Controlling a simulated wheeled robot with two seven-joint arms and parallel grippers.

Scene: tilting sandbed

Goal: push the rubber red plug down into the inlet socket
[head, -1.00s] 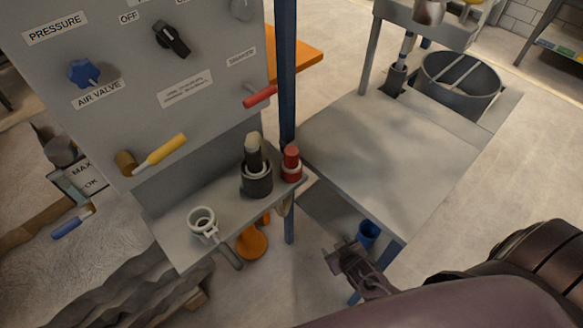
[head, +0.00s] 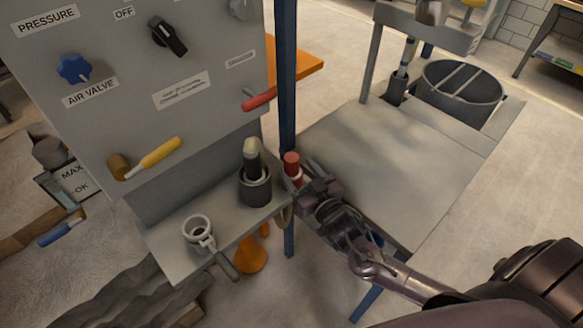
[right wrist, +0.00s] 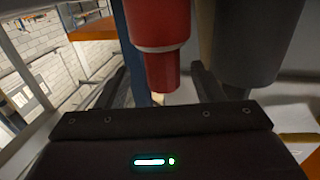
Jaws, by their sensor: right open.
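The red plug (head: 291,160) stands upright at the right end of the grey shelf, in a wider red socket (head: 294,180) with a pale rim. I cannot tell how deep the plug sits. My right gripper (head: 306,174) is open, close beside the plug on its right, and partly hides the socket. In the right wrist view, which looks upside down, the narrow red plug (right wrist: 162,72) shows between the two open fingers (right wrist: 163,88), below the wide red socket (right wrist: 158,22) and its pale band. I cannot tell whether a finger touches it. My left gripper is not in view.
A dark cup (head: 256,187) holding a grey-topped tool stands just left of the socket. A white ring with a handle (head: 198,230) lies on the shelf's left part. A blue post (head: 286,80) rises close behind the plug. The grey table (head: 400,165) to the right is mostly clear.

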